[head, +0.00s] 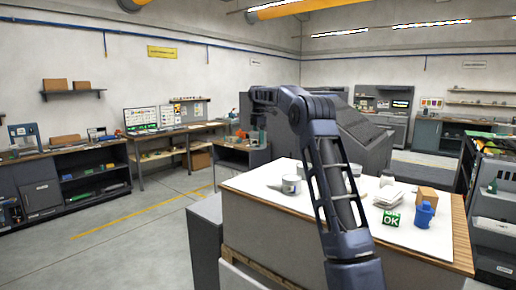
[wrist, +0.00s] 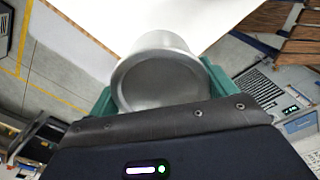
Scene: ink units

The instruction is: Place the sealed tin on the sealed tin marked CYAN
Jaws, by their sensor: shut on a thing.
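My gripper (wrist: 160,88) is shut on a plain grey metal tin (wrist: 158,75), held between its green fingers, with one round end facing the wrist camera. In the head view my gripper (head: 256,130) is raised beyond the far left of the white-topped table, and the held tin is too small to make out clearly. A pale tin with a dark mark (head: 291,185) stands upright on the table near its left side. Another pale tin (head: 355,169) stands further back, partly behind my arm. No CYAN marking is readable on either tin.
The white-topped table (head: 260,187) also holds a white jar (head: 387,179), a white stack (head: 388,198), a green OK block (head: 392,219), a blue container (head: 425,214) and a brown box (head: 427,198). Its left front area is clear. My arm hides the middle.

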